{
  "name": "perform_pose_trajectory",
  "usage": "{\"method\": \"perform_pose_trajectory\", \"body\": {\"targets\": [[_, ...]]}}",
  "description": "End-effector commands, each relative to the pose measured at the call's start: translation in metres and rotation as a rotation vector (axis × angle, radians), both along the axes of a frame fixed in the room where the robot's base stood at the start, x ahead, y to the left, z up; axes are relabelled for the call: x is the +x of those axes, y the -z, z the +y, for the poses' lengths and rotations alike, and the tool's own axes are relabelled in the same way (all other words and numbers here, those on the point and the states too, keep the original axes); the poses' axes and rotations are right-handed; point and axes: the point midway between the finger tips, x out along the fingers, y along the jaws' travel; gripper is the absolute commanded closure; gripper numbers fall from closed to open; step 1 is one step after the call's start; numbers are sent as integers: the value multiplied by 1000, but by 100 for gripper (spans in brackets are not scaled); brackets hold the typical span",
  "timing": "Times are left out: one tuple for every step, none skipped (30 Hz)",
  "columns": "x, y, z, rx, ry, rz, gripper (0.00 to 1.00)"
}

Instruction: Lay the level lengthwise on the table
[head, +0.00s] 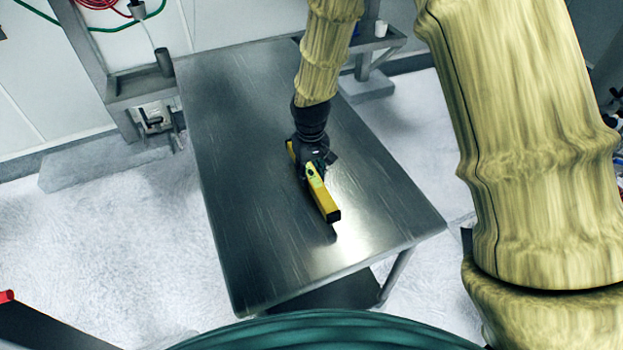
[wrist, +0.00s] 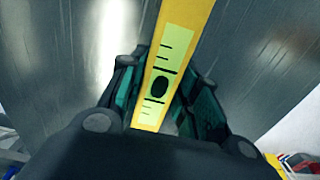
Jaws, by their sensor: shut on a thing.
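The level (head: 322,196) is a yellow bar with a black end cap. In the head view it is over the middle of the metal table (head: 240,200), running roughly along the table's long side. A shadow shows near its near end; I cannot tell whether it touches the top. My gripper (head: 312,165) is shut around the level's middle from above, hiding part of it. In the wrist view the level (wrist: 182,45) passes between the dark green and black fingers of my gripper (wrist: 155,90), with a pale label and a dark oval mark showing.
The rest of the tabletop is bare and shiny. A grey metal frame (head: 88,50) with hanging cables stands beyond the table's left far corner. A small white cup (head: 381,28) stands on a ledge behind the table. White floor surrounds the table.

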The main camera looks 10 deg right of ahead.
Motion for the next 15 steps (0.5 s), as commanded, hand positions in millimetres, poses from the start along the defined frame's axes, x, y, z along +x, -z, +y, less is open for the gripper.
{"method": "perform_pose_trajectory", "body": {"targets": [[0,2,0,0,0,1,98],[0,3,0,0,0,1,98],[0,6,0,0,0,2,98],[-1,9,0,-1,0,3,98],[-1,12,0,-1,0,3,98],[-1,15,0,0,1,1,98],[0,18,0,0,1,1,98],[-1,21,-1,0,1,2,98],[-1,24,-1,0,1,2,98],[-1,27,-1,0,1,2,98],[-1,29,-1,0,1,1,98],[-1,31,-1,0,1,1,98],[-1,32,-1,0,1,0,98],[0,32,0,0,1,0,98],[0,33,0,0,1,-1,98]]}}
